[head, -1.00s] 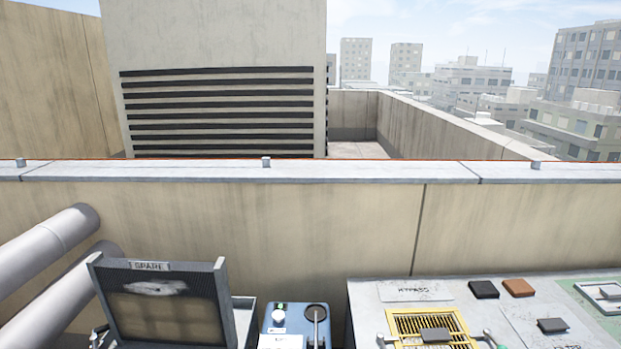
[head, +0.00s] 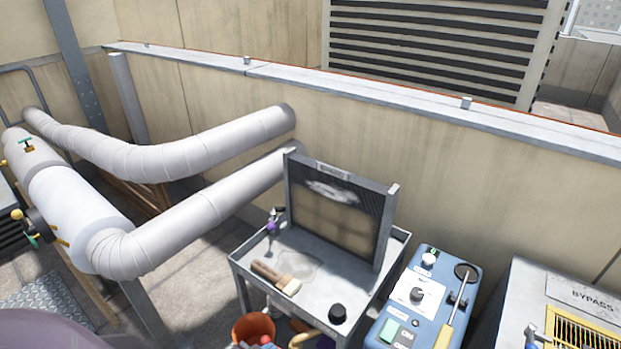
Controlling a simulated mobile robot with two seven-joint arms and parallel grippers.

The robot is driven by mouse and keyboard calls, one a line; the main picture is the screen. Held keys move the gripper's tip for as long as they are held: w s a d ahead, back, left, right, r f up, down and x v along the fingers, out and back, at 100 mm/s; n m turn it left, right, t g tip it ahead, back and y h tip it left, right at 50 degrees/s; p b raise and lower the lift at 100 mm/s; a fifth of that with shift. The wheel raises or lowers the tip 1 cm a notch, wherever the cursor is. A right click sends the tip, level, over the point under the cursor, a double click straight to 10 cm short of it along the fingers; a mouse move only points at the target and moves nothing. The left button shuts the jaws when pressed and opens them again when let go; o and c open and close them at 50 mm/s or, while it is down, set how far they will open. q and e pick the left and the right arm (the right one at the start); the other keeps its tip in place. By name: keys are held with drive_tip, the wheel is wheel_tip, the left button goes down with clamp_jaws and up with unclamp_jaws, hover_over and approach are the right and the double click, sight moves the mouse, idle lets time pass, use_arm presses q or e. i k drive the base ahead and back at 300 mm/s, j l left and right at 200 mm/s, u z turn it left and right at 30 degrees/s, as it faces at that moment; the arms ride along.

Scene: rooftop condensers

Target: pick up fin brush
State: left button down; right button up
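The fin brush (head: 276,278) appears to be the brush with a brown wooden handle and pale bristles. It lies flat on the grey cart top (head: 255,248), in front of the upright framed panel, in the head view. Its bristle end points to the lower right. Neither of my grippers is in view.
The framed panel (head: 338,215) stands upright on the cart. A small purple-topped item (head: 272,226) and a black round knob-like item (head: 337,313) are also on it. An orange bucket (head: 254,328) sits below. A blue machine (head: 424,300) stands right, and large wrapped pipes (head: 190,215) run left.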

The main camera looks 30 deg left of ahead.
sight(289, 286)
drive_tip(key=u, duration=1.25)
drive_tip(key=k+j+z, duration=0.3)
drive_tip(key=z, duration=0.15)
drive_tip(key=k+j+z, duration=0.35)
drive_tip(key=z, duration=0.15)
drive_tip(key=k+j+z, duration=0.2)
drive_tip(key=k+z, duration=0.25)
drive_tip(key=i, duration=0.05)
